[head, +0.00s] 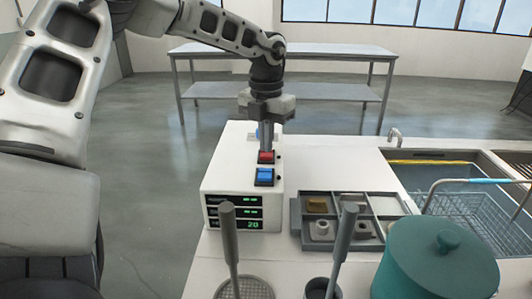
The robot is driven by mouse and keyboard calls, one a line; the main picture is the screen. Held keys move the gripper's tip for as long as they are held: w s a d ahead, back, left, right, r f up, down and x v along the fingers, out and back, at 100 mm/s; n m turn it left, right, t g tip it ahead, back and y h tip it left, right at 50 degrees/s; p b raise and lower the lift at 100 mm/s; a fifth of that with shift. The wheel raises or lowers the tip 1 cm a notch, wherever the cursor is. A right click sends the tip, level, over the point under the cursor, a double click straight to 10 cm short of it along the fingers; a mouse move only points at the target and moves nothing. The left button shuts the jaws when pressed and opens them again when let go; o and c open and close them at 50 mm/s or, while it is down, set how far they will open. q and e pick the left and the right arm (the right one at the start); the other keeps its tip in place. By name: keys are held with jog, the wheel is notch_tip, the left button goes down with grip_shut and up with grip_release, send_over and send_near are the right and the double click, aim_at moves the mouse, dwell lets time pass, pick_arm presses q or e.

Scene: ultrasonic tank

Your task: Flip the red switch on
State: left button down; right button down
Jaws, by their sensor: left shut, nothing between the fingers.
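The red switch (265,157) sits on the top face of a white control box (225,181), near its right side. A blue switch (264,176) is in front of it, and a bit of blue shows behind, beside the fingers. The box front has green lit displays (234,212). My left gripper (266,148) points down with its fingers shut and empty. Its tips are at the far edge of the red switch; I cannot tell whether they touch it. The fingers hide part of the box top. My right gripper is not in view.
A divided grey tray (296,224) with small parts lies right of the box. A teal lidded pot (437,262) and two upright grey handles (343,235) stand in front. A sink with a wire basket (470,215) is at right. An empty table (285,52) stands behind.

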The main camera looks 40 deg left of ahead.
aim_at(266, 155)
pick_arm(q)
jog(key=shift+f+b, duration=0.75)
jog(key=shift+f, duration=0.1)
jog(key=shift+s, duration=0.1)
jog(key=shift+r+p, duration=0.55)
jog(key=shift+r, duration=0.2)
jog(key=shift+r+p, duration=1.65)
jog(key=shift+r, duration=1.2)
jog(key=shift+f, duration=0.1)
